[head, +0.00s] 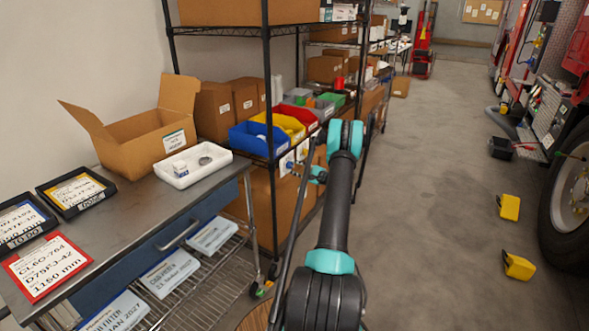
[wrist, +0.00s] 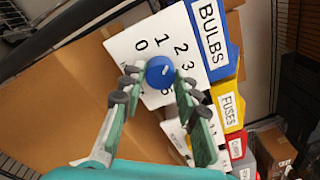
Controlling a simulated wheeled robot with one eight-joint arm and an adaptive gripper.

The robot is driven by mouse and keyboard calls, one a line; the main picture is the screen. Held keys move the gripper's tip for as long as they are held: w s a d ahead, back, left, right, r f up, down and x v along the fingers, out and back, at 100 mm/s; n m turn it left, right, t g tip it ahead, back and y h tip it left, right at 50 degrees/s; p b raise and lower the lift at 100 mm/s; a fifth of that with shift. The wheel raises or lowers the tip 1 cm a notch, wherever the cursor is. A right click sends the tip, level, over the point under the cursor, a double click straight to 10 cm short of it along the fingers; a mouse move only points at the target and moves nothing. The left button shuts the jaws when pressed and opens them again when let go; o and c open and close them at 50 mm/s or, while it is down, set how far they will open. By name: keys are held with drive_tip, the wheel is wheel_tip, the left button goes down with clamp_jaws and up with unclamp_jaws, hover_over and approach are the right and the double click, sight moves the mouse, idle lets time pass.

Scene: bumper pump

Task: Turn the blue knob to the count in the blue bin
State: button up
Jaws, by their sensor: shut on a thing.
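The blue knob (wrist: 160,72) sits on a white dial card (wrist: 139,45) marked with numbers including 0, 1, 2 and 3. A small pale mark shows on the knob's face; which number it points at is hard to tell. My gripper (wrist: 158,80) has its fingers on either side of the knob and is shut on it. In the head view my gripper (head: 301,173) is small, at the shelf front. The blue bin (wrist: 214,42), labelled BULBS, is beside the card; in the head view the bin (head: 250,143) is on the shelf, its contents too small to count.
Yellow FUSES (wrist: 229,104) and red (wrist: 237,146) bins stand beside the blue one. A steel bench (head: 140,215) with a white tray (head: 193,174) and an open cardboard box (head: 150,140) is at left.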

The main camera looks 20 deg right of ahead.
drive_tip(key=shift+n, duration=2)
drive_tip(key=o, duration=1.2)
drive_tip(key=shift+c, duration=0.2)
drive_tip(key=v, duration=1.2)
drive_tip(key=shift+f, duration=0.15)
drive_tip(key=shift+d, duration=0.1)
